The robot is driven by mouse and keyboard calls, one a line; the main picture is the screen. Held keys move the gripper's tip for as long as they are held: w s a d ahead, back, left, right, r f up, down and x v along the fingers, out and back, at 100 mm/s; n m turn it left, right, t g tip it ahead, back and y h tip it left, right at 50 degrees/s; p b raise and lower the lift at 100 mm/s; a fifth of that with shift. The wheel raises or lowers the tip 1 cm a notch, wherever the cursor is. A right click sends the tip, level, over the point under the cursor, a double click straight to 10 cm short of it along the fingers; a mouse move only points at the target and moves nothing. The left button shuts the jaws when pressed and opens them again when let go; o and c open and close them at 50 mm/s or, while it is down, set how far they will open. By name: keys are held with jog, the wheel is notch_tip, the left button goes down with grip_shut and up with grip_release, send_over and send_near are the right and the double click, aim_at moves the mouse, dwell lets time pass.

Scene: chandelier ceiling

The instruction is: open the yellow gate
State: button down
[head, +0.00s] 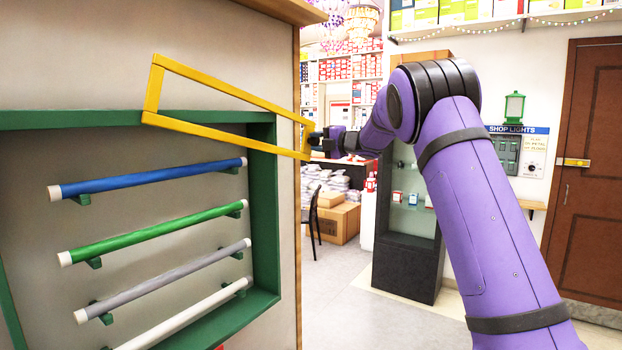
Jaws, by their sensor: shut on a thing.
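The yellow gate (232,94) is a rectangular bar frame at the upper left, in front of a green-edged wall rack. It stands out at an angle from the rack, its far end reaching past the rack's right side. My gripper (314,138) is at that right end, shut on the gate's end bar (306,138). The fingertips are small and partly hidden by the bar. My purple arm reaches in from the lower right.
The green rack frame (262,190) holds blue, green, grey and white tubes. A black-based display case (408,262) stands behind my arm. Cardboard boxes (342,222) and a black chair (312,215) are further back. A brown door (592,175) is at right. Pale floor (335,290) between is clear.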

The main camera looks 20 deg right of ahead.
notch_tip(320, 180, up, 8)
jog(key=shift+w+d+r+n, duration=0.15)
jog(key=shift+r+n, duration=0.1)
jog(key=shift+n, duration=0.75)
jog(key=c, duration=0.8)
grip_release()
jog(key=v, duration=1)
jog(key=shift+s+d, duration=0.25)
jog(key=shift+s, duration=0.05)
